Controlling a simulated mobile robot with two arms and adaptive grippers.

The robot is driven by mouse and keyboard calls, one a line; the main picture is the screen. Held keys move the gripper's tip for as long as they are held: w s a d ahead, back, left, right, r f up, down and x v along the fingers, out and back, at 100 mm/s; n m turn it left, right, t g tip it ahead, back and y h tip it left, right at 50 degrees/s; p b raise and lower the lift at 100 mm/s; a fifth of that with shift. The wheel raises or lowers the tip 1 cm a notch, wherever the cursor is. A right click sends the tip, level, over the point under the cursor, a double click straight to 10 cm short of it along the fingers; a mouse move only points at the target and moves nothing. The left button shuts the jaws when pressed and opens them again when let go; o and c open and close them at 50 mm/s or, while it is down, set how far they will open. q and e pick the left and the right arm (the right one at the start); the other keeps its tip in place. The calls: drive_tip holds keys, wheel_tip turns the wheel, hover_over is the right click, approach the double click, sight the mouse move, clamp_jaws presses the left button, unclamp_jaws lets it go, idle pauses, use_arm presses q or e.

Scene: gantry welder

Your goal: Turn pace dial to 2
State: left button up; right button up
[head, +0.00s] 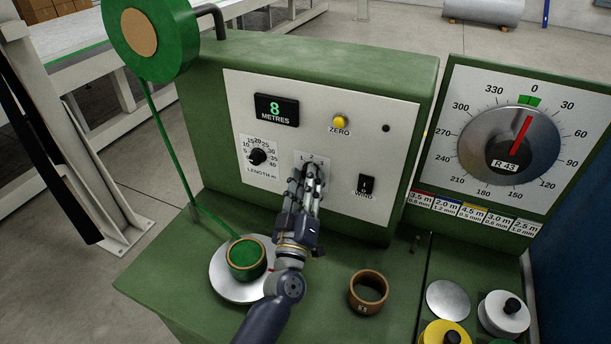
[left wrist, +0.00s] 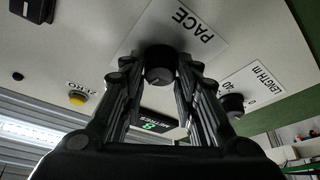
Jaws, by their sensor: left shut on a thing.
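The pace dial (left wrist: 159,66) is a dark round knob on the white panel, beside the PACE label (left wrist: 186,27) in the left wrist view. My left gripper (head: 312,172) is shut on the dial, with a finger on each side of it. In the head view the fingers cover the knob; the numbers 1 and 2 show on its plate (head: 313,157) above them. Which number the dial points at cannot be told. My right gripper is not in view.
The length dial (head: 257,157) sits left of my gripper, the wind switch (head: 366,185) right, and the yellow zero button (head: 340,121) above. The display (head: 276,109) reads 8 metres. A green spool (head: 246,258) and a brown ring (head: 368,292) stand on the bench below.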

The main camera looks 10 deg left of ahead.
use_arm(q)
drive_tip(key=shift+n+g+y+p, duration=0.3)
drive_tip(key=shift+n+y+p, duration=0.25)
drive_tip(key=shift+n, duration=0.95)
drive_tip(key=o, duration=1.1)
drive_tip(key=shift+c, duration=0.2)
drive_tip(key=shift+s, duration=0.1)
drive_tip(key=v, duration=1.2)
